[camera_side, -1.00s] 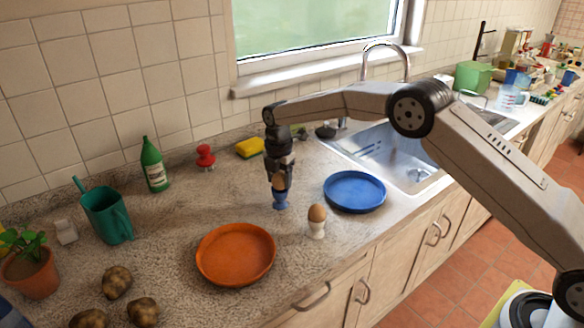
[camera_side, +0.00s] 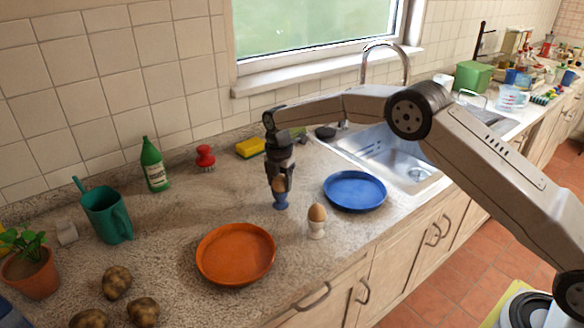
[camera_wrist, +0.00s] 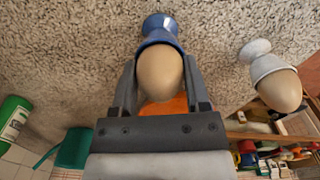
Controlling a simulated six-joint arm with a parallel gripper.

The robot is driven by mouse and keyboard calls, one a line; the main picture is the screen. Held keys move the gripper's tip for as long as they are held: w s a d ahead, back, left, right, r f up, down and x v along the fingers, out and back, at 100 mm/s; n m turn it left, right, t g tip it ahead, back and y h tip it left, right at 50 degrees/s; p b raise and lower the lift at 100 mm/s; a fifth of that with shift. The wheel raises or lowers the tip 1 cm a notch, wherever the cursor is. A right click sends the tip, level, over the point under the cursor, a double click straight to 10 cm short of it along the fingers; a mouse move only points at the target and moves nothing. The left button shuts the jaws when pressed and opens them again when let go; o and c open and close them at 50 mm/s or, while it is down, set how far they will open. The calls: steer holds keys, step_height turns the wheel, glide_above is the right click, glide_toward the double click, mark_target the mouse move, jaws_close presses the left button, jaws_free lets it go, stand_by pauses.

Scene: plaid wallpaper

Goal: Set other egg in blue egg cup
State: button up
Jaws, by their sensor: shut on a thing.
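My gripper (camera_side: 281,184) points down over the blue egg cup (camera_side: 281,201) and is shut on a brown egg (camera_side: 281,186). In the wrist view the egg (camera_wrist: 160,73) sits between the two fingers, with its far end at the rim of the blue egg cup (camera_wrist: 160,32). I cannot tell whether the egg rests fully in the cup. A second brown egg (camera_side: 317,213) stands in a white egg cup (camera_side: 317,231) to the right; this egg (camera_wrist: 280,90) and white cup (camera_wrist: 258,58) also show at the right of the wrist view.
An orange plate (camera_side: 235,277) lies in front and to the left, and a blue plate (camera_side: 354,191) to the right. Behind are a yellow sponge (camera_side: 250,148), red brush (camera_side: 205,158) and green bottle (camera_side: 154,165). The sink (camera_side: 395,160) is at right.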

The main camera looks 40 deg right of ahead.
steer(key=o, duration=0.8)
steer(key=shift+r, duration=3.85)
steer(key=shift+s, duration=0.1)
steer(key=shift+s+d+r+m, duration=0.15)
steer(key=shift+s+d+m, duration=0.05)
steer(key=shift+s+m, duration=0.25)
steer(key=shift+s+d+r+m, duration=0.1)
steer(key=shift+s+d+m, duration=0.1)
steer(key=shift+s+m, duration=0.25)
steer(key=s+d+f+m+t, duration=0.1)
steer(key=s+d+m, duration=0.1)
steer(key=s+m, duration=0.5)
steer(key=s+d+f+m, duration=0.1)
steer(key=s+m, duration=0.5)
steer(key=s, duration=0.7)
steer(key=s+d+f+m+t, duration=0.1)
steer(key=s+d+m, duration=0.1)
steer(key=s+m, duration=0.5)
steer(key=shift+s+d+f+m+t, duration=0.1)
steer(key=shift+s+d+m+t, duration=0.05)
steer(key=shift+s, duration=0.8)
steer(key=shift+s+d+m+t, duration=0.15)
steer(key=shift+s, duration=0.8)
